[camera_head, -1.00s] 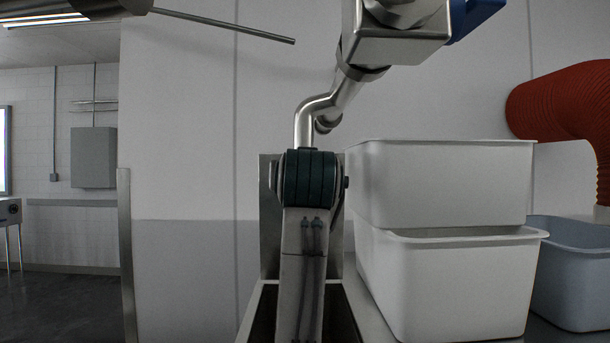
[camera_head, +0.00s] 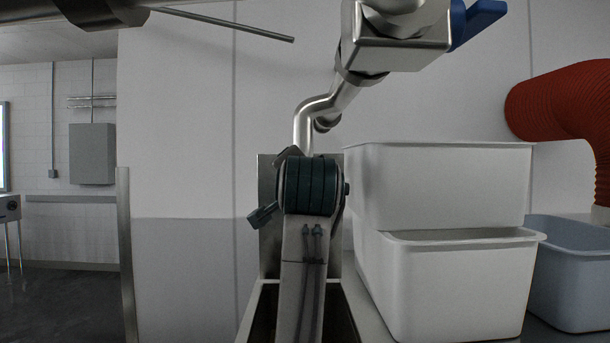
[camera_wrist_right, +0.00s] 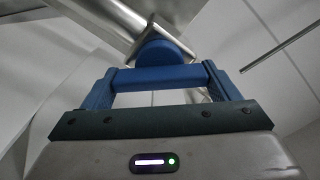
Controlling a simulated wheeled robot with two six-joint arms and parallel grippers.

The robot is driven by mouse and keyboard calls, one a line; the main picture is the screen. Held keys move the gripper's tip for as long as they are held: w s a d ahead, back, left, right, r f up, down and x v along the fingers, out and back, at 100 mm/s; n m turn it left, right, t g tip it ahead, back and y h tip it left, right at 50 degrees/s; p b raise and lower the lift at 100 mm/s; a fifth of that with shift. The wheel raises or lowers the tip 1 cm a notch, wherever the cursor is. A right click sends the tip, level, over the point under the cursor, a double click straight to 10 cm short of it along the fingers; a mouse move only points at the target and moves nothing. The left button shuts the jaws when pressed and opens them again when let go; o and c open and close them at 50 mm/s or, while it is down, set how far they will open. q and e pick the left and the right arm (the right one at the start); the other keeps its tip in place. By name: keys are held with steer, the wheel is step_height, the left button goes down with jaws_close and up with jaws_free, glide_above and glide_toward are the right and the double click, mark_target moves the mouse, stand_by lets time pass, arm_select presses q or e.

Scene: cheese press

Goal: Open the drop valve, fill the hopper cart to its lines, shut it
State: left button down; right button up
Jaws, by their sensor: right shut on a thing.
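A polished steel pipe (camera_head: 318,112) bends down from a steel valve block (camera_head: 400,52), which carries a blue lever (camera_head: 478,20) at its right. In the right wrist view, my right gripper (camera_wrist_right: 160,82) is shut on a blue handle (camera_wrist_right: 158,54) beside a steel block (camera_wrist_right: 180,22). A steel trough (camera_head: 268,235), probably the hopper cart, stands under the pipe. A grey and dark teal arm of mine stands in front of it and hides much of it and the pipe's lower end. Fill lines and contents cannot be seen. My left gripper is not visible.
Two stacked white tubs (camera_head: 455,285) stand just right of the trough, with a grey-blue tub (camera_head: 570,275) beyond them. A red hose (camera_head: 560,105) hangs at the right. A thin rod (camera_head: 225,25) juts in at upper left. A steel post (camera_head: 127,255) stands at left.

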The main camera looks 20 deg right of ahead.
steer(key=shift+m, duration=1)
steer(key=o, duration=0.9)
steer(key=shift+w, duration=0.1)
steer(key=b+v, duration=1)
steer(key=b, duration=0.2)
steer(key=shift+s, duration=0.35)
steer(key=shift+a, duration=0.1)
